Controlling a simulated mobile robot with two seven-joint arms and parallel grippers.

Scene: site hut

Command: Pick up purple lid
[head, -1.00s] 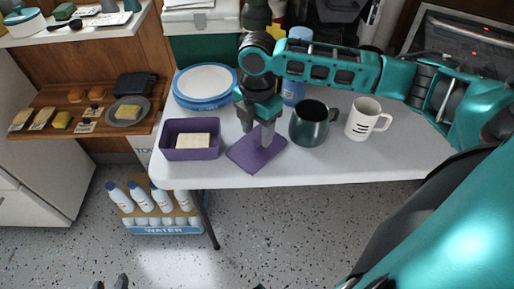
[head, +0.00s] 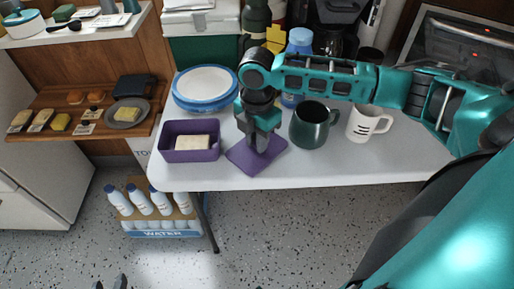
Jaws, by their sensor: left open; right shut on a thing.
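The purple lid (head: 250,163) is a flat square slab on the white table, right of the purple box. My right gripper (head: 260,146) points down over the lid, its fingers shut on it near the far side. The lid still looks flat at table level; the exact grip is partly hidden by the fingers. The purple box (head: 180,153) is open and holds a pale block (head: 193,142). My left gripper (head: 109,283) shows only its fingertips at the bottom edge, open and empty, far from the lid.
A dark green mug (head: 310,128) stands close to the right of the lid, with a white mug (head: 366,124) beyond it. Blue-rimmed plates (head: 204,87) lie behind the box. The white table's (head: 330,171) front edge is clear.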

